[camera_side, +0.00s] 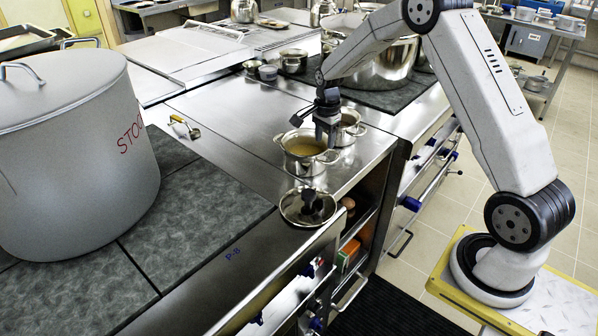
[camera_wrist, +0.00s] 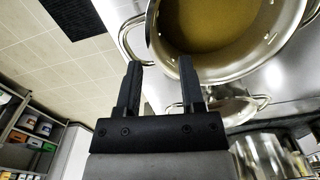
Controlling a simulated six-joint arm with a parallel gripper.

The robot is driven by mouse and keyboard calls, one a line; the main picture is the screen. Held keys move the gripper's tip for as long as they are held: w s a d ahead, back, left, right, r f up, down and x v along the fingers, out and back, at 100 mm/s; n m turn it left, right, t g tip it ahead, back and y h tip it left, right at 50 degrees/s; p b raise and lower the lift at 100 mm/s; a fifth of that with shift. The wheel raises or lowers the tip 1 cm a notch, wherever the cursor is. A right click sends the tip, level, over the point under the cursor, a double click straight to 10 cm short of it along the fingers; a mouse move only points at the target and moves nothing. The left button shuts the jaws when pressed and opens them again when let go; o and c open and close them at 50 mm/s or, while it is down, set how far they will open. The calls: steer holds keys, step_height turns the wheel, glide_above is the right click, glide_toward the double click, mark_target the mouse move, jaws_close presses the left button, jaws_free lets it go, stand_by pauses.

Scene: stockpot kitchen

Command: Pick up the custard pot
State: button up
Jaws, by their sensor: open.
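The custard pot (camera_side: 303,171) is a small steel pot with two side handles, holding yellow-brown custard. It stands upright on the steel counter near the front edge. In the wrist view the pot (camera_wrist: 230,76) fills the upper right and is cut off by the frame. Its loop handle (camera_wrist: 123,38) lies just beyond my left fingertip in that picture. My gripper (camera_side: 327,139) is open and points down at the pot's right rim in the side view. Its two dark fingers (camera_wrist: 160,68) show apart, with nothing clearly gripped. Whether they touch the pot, I cannot tell.
A second small pot (camera_side: 349,130) stands close behind the custard pot. A glass lid (camera_side: 304,209) with a dark knob lies in front. A huge stockpot (camera_side: 75,160) stands at far left. Bare steel counter (camera_side: 232,135) lies left of the pot.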

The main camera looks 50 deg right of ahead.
mark_target(324, 153)
steer(key=shift+f, duration=1.3)
steer(key=shift+a+f, duration=0.1)
steer(key=shift+f, duration=2.5)
jaws_close()
steer(key=shift+r, duration=0.1)
